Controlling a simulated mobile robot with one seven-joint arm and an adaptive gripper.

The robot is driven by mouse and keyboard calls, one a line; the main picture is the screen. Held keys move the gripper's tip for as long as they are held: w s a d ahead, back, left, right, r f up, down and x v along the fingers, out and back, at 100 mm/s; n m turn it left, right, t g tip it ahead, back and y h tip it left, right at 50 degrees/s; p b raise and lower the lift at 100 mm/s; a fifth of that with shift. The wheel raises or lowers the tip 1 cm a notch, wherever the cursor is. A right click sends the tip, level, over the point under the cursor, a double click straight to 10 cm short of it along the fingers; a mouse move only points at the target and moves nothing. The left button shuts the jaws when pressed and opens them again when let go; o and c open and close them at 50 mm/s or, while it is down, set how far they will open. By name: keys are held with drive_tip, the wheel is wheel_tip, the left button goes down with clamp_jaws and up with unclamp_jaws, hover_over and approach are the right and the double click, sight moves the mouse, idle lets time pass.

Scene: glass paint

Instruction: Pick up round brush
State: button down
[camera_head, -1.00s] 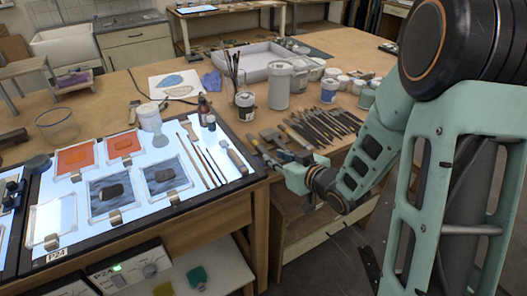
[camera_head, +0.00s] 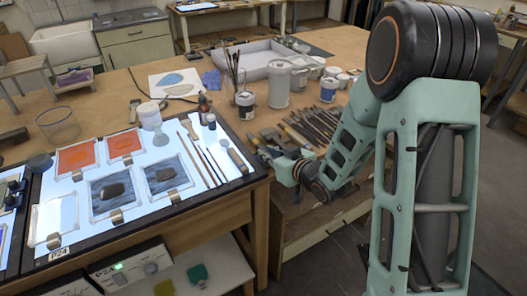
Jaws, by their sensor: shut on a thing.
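Several long brushes lie in a row (camera_head: 318,127) on the wooden table, right of the light panel. My gripper (camera_head: 272,155) is low at the table's front edge, beside the near left end of that row, just right of the light panel. It is shut on a thin thing that looks like a brush. My own wrist and the tools around it hide most of that thing, so I cannot tell its tip shape or whether it is off the table. Thin brushes (camera_head: 212,165) also lie on the light panel, left of my gripper and apart from it.
The light panel (camera_head: 150,224) carries glass panes and a flat-ended tool (camera_head: 235,155). A jar of upright brushes (camera_head: 245,103) and a white canister (camera_head: 278,90) stand behind the row. Small paint pots (camera_head: 329,91) stand further right. Open floor lies at the front right.

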drive_tip(key=shift+r, duration=0.1)
wheel_tip(320, 180, up, 10)
drive_tip(key=shift+p, duration=0.4)
idle(0.6)
